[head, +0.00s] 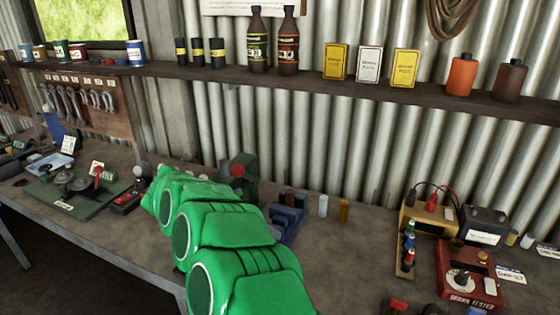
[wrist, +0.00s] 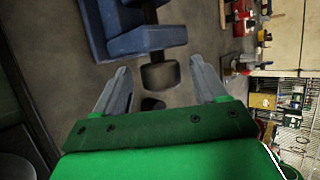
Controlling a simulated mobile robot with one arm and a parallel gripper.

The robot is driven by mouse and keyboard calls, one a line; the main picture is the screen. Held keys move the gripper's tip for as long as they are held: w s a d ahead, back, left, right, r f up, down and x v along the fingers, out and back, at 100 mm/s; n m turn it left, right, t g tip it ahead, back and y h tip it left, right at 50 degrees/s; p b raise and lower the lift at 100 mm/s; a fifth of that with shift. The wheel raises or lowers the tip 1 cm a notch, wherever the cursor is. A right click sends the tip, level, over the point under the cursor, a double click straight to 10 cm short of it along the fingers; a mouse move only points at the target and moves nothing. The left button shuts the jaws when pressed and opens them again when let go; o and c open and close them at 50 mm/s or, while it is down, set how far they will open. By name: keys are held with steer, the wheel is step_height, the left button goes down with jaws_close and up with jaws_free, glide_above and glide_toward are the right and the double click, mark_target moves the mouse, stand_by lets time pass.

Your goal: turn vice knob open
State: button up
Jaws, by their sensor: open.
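The vice (head: 290,216) is a small blue block-shaped tool on the bench, partly behind my green arm in the head view. In the wrist view its blue jaws (wrist: 147,40) are at the top. A dark round knob (wrist: 160,76) sits just below the nearer blue jaw. My gripper (wrist: 158,64) is open, with one grey finger on each side of the knob and a visible gap on both sides. I cannot tell whether the fingers are level with the knob in depth. The head view does not show the knob or my fingers clearly; my arm covers that area.
A dark green machine with a red centre (head: 237,170) stands behind my arm. Two small cylinders (head: 323,206) stand right of the vice. A red tester (head: 470,275) and yellow box (head: 428,222) are at the right. A shelf (head: 310,80) of bottles and tins runs above.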

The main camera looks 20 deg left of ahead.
steer(key=shift+y, duration=0.3)
steer(key=shift+d+r+y, duration=0.1)
steer(key=shift+r+y, duration=0.05)
steer(key=shift+y, duration=0.25)
steer(key=shift+d+m+y, duration=0.15)
steer(key=shift+m+y, duration=0.25)
steer(key=shift+y, duration=0.6)
steer(key=shift+d+r+y, duration=0.15)
steer(key=shift+d+y, duration=0.05)
steer(key=shift+y, duration=1)
steer(key=shift+d+m+g+y, duration=0.2)
steer(key=shift+m+y, duration=0.15)
steer(key=shift+y, duration=0.75)
steer(key=shift+d+m+g+y, duration=0.15)
steer(key=shift+m+y, duration=0.2)
steer(key=shift+y, duration=0.75)
steer(key=shift+y, duration=0.3)
